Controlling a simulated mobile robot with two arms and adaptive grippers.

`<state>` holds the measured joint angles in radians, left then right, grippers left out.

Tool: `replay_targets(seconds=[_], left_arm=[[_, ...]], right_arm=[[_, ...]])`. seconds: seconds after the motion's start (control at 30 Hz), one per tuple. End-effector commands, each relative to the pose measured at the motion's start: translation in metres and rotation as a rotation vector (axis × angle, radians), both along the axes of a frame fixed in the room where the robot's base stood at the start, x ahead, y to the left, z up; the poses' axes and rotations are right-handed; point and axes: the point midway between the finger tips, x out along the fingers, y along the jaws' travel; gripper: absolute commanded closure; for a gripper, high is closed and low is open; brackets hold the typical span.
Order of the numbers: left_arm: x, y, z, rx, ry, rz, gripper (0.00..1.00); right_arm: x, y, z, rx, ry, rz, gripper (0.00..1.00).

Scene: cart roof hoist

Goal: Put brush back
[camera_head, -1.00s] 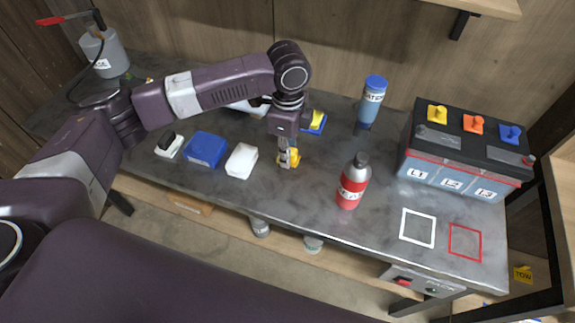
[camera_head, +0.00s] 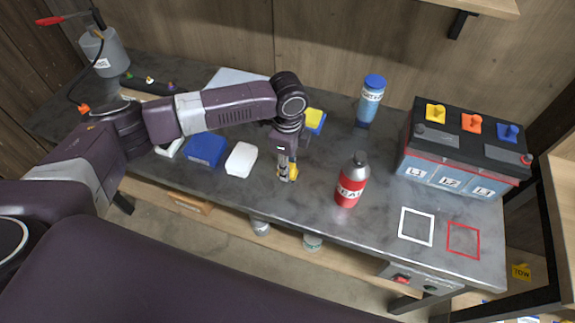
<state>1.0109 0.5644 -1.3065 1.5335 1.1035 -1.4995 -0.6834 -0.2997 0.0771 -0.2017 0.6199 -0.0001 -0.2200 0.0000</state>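My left gripper (camera_head: 286,162) points down over the middle of the bench, left of the red bottle. A small yellow piece (camera_head: 291,173) sits between its fingers and looks like part of the brush, though the fingers hide most of its shape. The gripper looks shut on it. Whether its lower end touches the bench top I cannot tell. My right gripper is not in view.
On the bench (camera_head: 275,205) are a blue box (camera_head: 205,150), a white block (camera_head: 241,159), a yellow-and-blue block (camera_head: 315,121), a red bottle (camera_head: 351,181), a blue bottle (camera_head: 370,99) and a battery (camera_head: 460,150). White (camera_head: 417,226) and red square outlines mark clear bench at front right.

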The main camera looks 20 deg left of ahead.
Motion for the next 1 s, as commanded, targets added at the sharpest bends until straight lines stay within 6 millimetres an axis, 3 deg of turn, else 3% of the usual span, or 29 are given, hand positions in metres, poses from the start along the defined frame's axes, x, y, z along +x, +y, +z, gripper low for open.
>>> replay_targets(seconds=[0.47,1.0], left_arm=[[0.0,0.0,0.008,0.0,0.001,0.0,0.63],[0.0,0.0,0.109,0.0,0.0,0.001,0.63]], right_arm=[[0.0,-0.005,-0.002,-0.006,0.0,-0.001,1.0],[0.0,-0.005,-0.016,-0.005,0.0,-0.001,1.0]])
